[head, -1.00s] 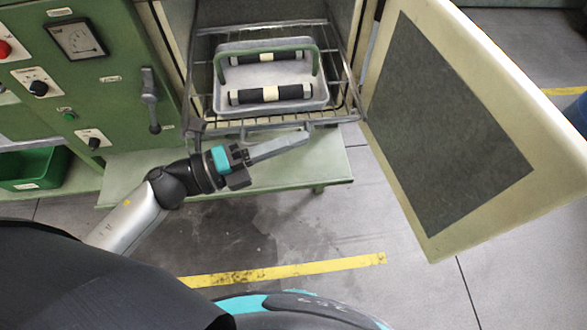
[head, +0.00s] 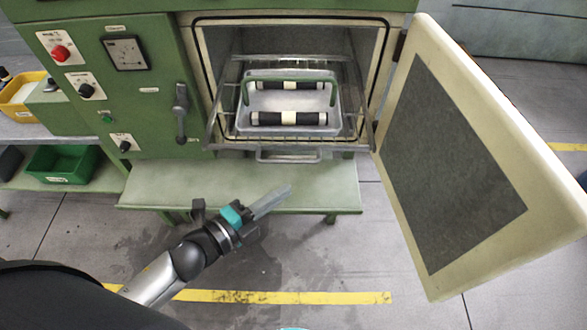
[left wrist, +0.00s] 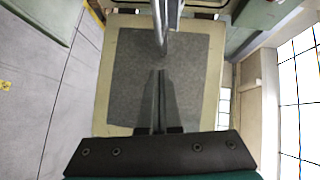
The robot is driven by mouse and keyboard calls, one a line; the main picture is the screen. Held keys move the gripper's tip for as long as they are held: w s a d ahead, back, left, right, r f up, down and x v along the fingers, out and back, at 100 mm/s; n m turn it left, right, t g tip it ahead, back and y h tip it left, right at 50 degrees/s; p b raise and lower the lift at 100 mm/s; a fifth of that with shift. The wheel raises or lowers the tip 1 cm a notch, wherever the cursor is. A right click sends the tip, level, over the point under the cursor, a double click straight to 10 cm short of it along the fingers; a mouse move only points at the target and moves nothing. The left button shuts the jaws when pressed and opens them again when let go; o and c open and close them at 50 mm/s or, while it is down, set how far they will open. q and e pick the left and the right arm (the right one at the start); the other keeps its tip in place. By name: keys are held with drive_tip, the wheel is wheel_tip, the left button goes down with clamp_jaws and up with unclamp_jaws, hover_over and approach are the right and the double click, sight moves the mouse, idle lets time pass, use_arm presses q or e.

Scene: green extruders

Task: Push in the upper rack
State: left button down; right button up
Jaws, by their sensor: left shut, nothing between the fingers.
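The upper rack (head: 226,148) is a wire shelf sticking partly out of the open oven, with a wire handle (head: 288,161) at its front. A grey tray (head: 289,102) with green handles stands on it and holds two black rollers with white bands. My left gripper (head: 288,190) is shut and empty, below and in front of the rack handle, apart from it in the head view. In the left wrist view its fingers (left wrist: 159,73) point towards a metal bar, probably the rack handle; contact cannot be told.
The oven door (head: 455,150) stands wide open on the right. A green ledge (head: 240,182) lies below the oven. A control panel (head: 110,90) with a latch lever (head: 181,112) is on the left, with a green bin (head: 62,163) beyond. The floor in front is clear.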

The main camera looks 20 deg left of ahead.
sight(306, 163)
use_arm(q)
drive_tip(key=w, duration=0.2)
drive_tip(key=w+d, duration=0.1)
drive_tip(key=w, duration=0.1)
drive_tip(key=w+f, duration=0.1)
drive_tip(key=w, duration=0.1)
drive_tip(key=shift+w+d+f+p, duration=0.1)
drive_tip(key=shift+w+d+p, duration=0.05)
drive_tip(key=shift+p, duration=0.15)
drive_tip(key=shift+w+f, duration=0.1)
drive_tip(key=shift+w, duration=0.4)
drive_tip(key=shift+a, duration=0.2)
